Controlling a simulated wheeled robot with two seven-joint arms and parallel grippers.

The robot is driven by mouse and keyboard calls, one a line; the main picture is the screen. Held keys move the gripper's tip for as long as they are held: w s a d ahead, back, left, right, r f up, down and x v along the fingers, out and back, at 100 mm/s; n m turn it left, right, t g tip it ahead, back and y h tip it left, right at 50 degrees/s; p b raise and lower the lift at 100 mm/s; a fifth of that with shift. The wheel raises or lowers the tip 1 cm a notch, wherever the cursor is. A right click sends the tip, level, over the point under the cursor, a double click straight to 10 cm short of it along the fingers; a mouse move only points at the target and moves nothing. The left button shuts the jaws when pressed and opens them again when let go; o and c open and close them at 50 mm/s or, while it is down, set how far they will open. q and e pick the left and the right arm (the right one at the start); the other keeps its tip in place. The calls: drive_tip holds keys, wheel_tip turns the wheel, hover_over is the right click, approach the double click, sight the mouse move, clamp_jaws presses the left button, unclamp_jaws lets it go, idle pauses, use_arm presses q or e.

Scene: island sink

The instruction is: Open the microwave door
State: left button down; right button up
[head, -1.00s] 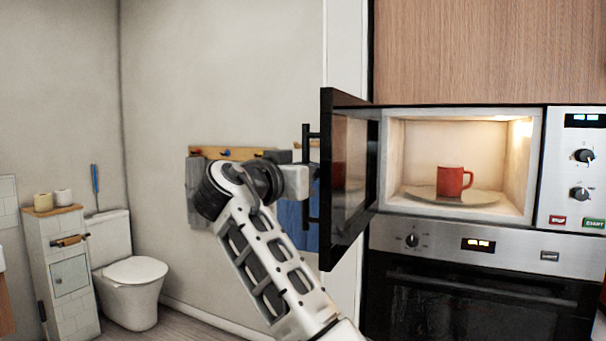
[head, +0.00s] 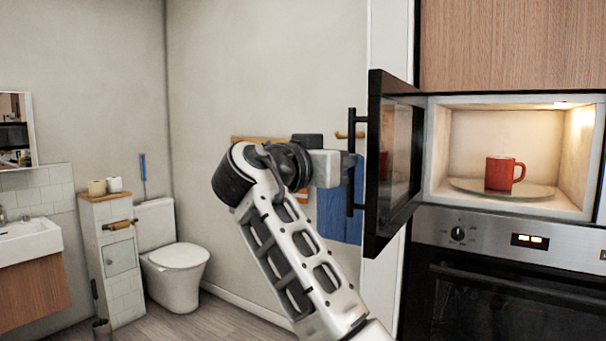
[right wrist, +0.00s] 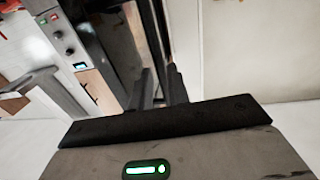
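The microwave door (head: 398,160) is black with a glass pane and stands swung wide open on the left of the lit cavity (head: 470,140). Its black vertical bar handle (head: 352,195) is on the door's outer face. My right gripper (head: 347,165) is at mid-height just left of the handle; its fingers hardly show in the head view. In the right wrist view two dark fingers (right wrist: 160,88) stand slightly apart, with a dark bar or edge beyond them. I see nothing held, but contact with the handle is unclear. My left gripper is not in view.
A red mug (head: 500,174) sits on the glass plate (head: 535,190) inside the microwave. An oven (head: 500,300) is below. A toilet (head: 178,265), a tiled cabinet (head: 110,255) and a sink (head: 30,240) stand at the left. Floor is free before the toilet.

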use_arm(q)
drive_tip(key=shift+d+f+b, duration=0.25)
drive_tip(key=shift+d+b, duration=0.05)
drive_tip(key=shift+b, duration=0.45)
use_arm(e)
drive_tip(key=v, duration=1.1)
drive_tip(key=shift+s, duration=0.2)
drive_tip(key=shift+a, duration=0.1)
